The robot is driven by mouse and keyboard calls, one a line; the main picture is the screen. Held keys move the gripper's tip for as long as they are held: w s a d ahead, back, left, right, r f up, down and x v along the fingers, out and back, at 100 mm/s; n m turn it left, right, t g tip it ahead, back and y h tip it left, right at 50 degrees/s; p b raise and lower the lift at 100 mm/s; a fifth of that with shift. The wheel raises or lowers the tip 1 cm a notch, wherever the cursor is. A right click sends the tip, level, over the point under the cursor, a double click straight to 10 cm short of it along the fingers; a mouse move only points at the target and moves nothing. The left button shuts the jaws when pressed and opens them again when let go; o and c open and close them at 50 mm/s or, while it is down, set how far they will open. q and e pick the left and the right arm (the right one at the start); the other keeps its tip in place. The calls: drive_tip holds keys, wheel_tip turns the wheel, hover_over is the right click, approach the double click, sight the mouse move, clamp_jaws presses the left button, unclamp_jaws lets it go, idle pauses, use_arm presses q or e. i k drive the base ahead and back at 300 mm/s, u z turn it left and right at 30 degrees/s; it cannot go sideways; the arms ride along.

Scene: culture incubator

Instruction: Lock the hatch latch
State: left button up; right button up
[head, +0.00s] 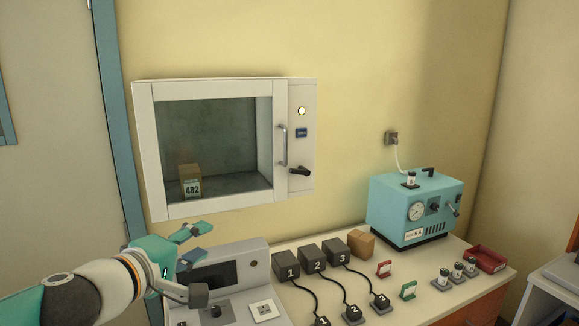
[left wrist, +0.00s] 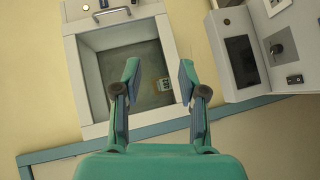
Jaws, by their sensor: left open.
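The white-framed hatch (head: 143,150) is set in the wall, and its door looks closed. The black latch (head: 299,171) sits low on the panel right of the door and lies roughly horizontal. A grey vertical door handle (head: 283,146) is above and left of it. My left gripper (head: 200,243) is open and empty, below the hatch and apart from it, left of and lower than the latch. In the left wrist view, the open fingers (left wrist: 157,75) point at the hatch (left wrist: 72,80), which appears turned; the latch is not clear there. My right gripper is not in view.
A box marked 482 (head: 191,181) stands behind the glass. A round light (head: 301,111) glows pale above a blue label (head: 301,132). A grey console (head: 255,280) stands beside my left gripper. Numbered dark boxes (head: 287,265) and a teal machine (head: 415,210) stand on the counter (head: 410,316).

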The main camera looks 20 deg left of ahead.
sight(302, 170)
drive_tip(key=i, duration=0.85)
drive_tip(key=z, duration=0.05)
